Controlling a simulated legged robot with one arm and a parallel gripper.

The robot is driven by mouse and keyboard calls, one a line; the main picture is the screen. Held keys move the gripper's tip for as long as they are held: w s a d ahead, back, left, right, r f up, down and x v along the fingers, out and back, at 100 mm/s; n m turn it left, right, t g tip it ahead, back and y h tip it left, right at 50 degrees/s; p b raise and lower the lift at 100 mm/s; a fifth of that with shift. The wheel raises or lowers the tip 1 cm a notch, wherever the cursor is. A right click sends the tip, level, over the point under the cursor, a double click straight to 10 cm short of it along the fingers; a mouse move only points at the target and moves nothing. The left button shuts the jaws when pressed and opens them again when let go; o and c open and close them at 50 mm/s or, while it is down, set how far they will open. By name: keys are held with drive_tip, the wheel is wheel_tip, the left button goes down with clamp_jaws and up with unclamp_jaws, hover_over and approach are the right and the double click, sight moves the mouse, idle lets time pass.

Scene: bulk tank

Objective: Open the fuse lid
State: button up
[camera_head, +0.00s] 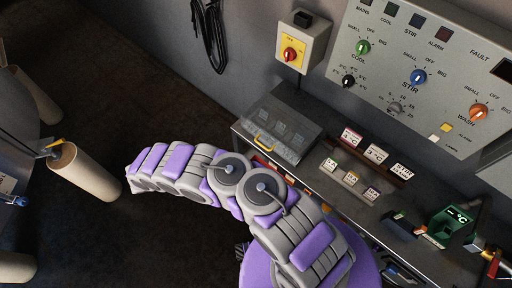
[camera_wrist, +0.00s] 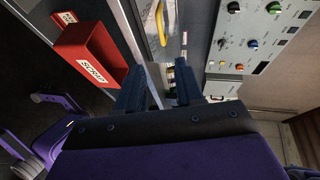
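The fuse lid is a clear cover (camera_head: 280,128) on a box at the left end of the metal bench. It looks shut, with pale fuse-like blocks dimly visible beneath it. Its yellow handle (camera_head: 264,143) is at the front edge. The handle also shows at the top of the wrist view (camera_wrist: 160,24), beyond my fingers and apart from them. My gripper (camera_wrist: 160,88) is open, with two dark fingers spread and nothing clearly held between them. In the head view my purple and grey arm crosses in front of the bench, and my fingers cannot be made out.
A red scrap bin (camera_wrist: 90,53) is close to the left finger in the wrist view. The control panel (camera_head: 430,75) and a yellow-red switch box (camera_head: 302,40) are on the wall. Labelled blocks (camera_head: 350,178) and a green meter (camera_head: 452,222) stand on the bench right of the lid.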

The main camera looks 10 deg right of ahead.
drive_tip(key=b+x, duration=0.2)
drive_tip(key=x, duration=1.5)
drive_tip(key=shift+d, duration=0.1)
clamp_jaws()
drive_tip(key=shift+s+f, duration=0.1)
drive_tip(key=shift+s, duration=0.05)
idle(0.7)
